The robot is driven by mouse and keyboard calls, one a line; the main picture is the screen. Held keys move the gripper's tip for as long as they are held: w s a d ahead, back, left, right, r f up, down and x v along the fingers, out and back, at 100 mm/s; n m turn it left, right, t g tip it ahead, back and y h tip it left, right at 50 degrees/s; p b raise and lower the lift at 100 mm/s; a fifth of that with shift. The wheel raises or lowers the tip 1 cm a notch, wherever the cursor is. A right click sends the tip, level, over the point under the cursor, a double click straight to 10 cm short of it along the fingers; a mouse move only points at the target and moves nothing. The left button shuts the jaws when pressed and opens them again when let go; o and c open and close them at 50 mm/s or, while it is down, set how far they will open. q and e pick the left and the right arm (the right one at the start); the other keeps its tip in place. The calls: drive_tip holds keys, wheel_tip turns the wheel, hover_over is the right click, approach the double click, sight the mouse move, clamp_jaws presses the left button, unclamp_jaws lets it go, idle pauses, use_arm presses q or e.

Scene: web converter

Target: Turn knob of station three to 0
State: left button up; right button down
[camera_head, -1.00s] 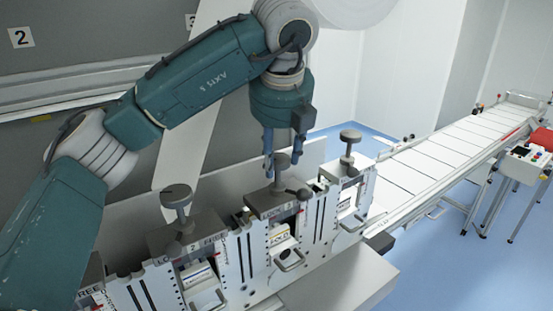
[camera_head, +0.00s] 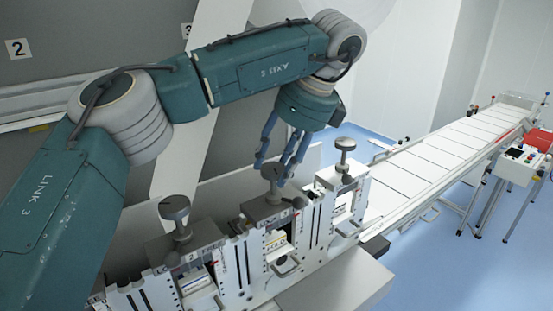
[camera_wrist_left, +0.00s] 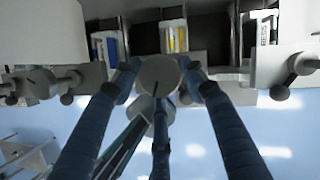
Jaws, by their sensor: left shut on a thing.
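The middle knob (camera_head: 271,171) is a grey round cap on a short stem, on top of the middle station block (camera_head: 268,209); this looks like station three, as the block to its left bears a 2 in the earlier head view. My left gripper (camera_head: 273,165) comes down slanted from the upper right, its blue fingers around the cap. In the left wrist view the cap (camera_wrist_left: 158,75) sits between the fingertips (camera_wrist_left: 158,68), with the gripper shut on it. The pointer and scale marks are too small to read. My right gripper is not in view.
A similar knob (camera_head: 174,207) stands to the left and another (camera_head: 345,144) to the right, both close by. A small dark lever ball (camera_head: 299,203) sits just right of the middle knob. A white paper web (camera_head: 190,130) runs behind. A conveyor (camera_head: 440,160) extends right.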

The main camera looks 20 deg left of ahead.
use_arm(q)
drive_tip(key=n, duration=0.1)
drive_tip(key=n+g+p, duration=0.1)
drive_tip(key=n+p, duration=0.1)
drive_tip(key=n, duration=0.1)
drive_tip(key=shift+w+a+r+g, duration=0.15)
drive_tip(key=shift+w+r+g, duration=0.1)
drive_tip(key=shift+r+g, duration=0.1)
drive_tip(key=shift+f, duration=0.1)
idle(0.3)
drive_tip(key=o, duration=1.1)
drive_tip(key=shift+o, duration=0.2)
drive_tip(key=shift+f, duration=0.1)
drive_tip(key=v, duration=0.7)
drive_tip(key=shift+r, duration=0.2)
